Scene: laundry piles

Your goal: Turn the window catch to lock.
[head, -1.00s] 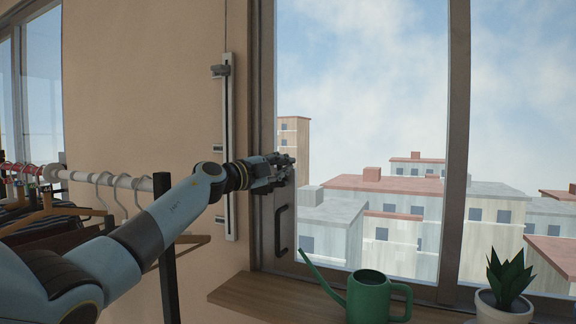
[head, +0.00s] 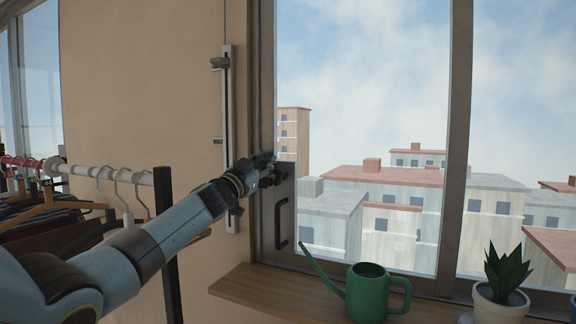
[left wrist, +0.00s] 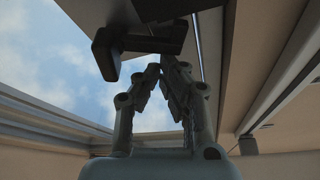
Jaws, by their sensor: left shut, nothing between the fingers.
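The window catch shows in the left wrist view as a dark lever (left wrist: 150,42) with a bent end, joined to a dark block at the top edge. In the head view my left gripper (head: 272,160) is at the window's left frame, above the dark pull handle (head: 281,226), and it largely hides the catch. In the left wrist view my left gripper (left wrist: 161,66) is shut and empty, its fingertips close to the lever's underside. I cannot tell if they touch it. My right gripper is not in view.
A green watering can (head: 368,292) and a potted plant (head: 502,278) stand on the wooden sill (head: 250,284). A clothes rail (head: 110,174) with hangers is at the left, near my left arm. A vertical metal track (head: 228,90) runs along the wall beside the window.

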